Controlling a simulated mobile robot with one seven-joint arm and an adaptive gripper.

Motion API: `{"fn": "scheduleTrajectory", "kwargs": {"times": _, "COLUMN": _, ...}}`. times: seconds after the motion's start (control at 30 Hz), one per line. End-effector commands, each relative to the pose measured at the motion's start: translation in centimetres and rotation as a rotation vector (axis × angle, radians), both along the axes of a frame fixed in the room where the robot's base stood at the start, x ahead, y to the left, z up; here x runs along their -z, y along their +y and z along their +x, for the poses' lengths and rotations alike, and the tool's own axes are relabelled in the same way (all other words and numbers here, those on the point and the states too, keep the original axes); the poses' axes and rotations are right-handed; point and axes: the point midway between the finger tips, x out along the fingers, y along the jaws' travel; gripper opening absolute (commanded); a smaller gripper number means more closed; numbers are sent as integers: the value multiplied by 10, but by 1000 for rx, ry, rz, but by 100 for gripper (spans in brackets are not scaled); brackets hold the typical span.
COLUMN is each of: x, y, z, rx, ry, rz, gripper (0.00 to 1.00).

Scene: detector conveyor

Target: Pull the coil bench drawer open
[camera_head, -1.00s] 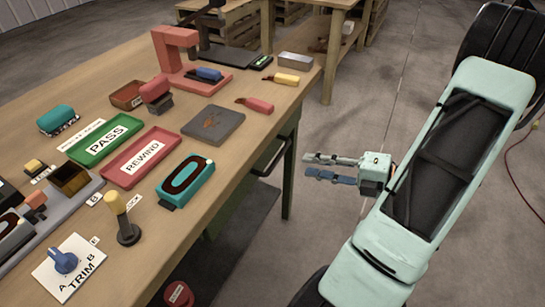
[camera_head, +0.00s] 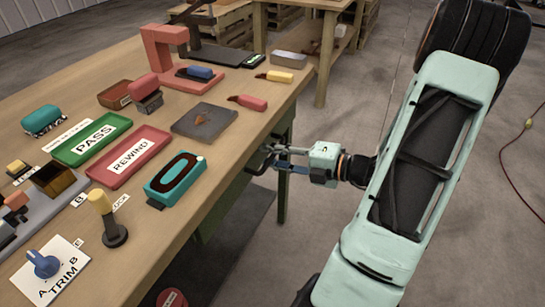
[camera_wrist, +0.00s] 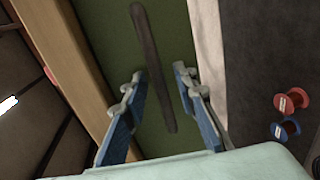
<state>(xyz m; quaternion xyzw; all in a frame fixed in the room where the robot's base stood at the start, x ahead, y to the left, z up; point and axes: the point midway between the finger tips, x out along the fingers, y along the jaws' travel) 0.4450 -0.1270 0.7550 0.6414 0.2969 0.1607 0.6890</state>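The coil bench drawer has a dark bar handle (camera_wrist: 152,55) on a green front (camera_wrist: 105,22), seen in the wrist view. The front lies under the wooden bench edge, with no gap visible. My gripper (camera_wrist: 158,80) is open, with one finger on each side of the handle. The fingers look apart from the bar, though contact is hard to judge. In the head view my gripper (camera_head: 270,158) is at the bench's right side, just below the top, and the handle is mostly hidden by the fingers.
The bench top (camera_head: 225,150) holds a green PASS tray (camera_head: 72,153), a red REWIND tray (camera_head: 110,172), a teal coil part (camera_head: 165,195) and a grey plate (camera_head: 190,125). Red and blue spools (camera_wrist: 291,101) lie below. The floor right of the bench (camera_head: 325,230) is clear.

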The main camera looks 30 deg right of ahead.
Motion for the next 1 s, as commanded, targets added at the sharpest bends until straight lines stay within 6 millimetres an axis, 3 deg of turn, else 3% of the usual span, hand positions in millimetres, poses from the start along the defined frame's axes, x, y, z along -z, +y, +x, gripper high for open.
{"fn": "scheduleTrajectory", "kwargs": {"times": 0.13, "x": 0, "y": 0, "z": 0, "rx": 0, "ry": 0, "rz": 0, "gripper": 25}}
{"fn": "scheduleTrajectory", "kwargs": {"times": 0.37, "x": 0, "y": 0, "z": 0, "rx": 0, "ry": -1, "rz": -1, "gripper": 0}}
{"fn": "scheduleTrajectory", "kwargs": {"times": 0.8, "x": -1, "y": -2, "z": -1, "rx": 1, "ry": -1, "rz": -1, "gripper": 0}}
{"fn": "scheduleTrajectory", "kwargs": {"times": 1.0, "x": -4, "y": -15, "z": -17, "rx": 4, "ry": 1, "rz": 0, "gripper": 0}}
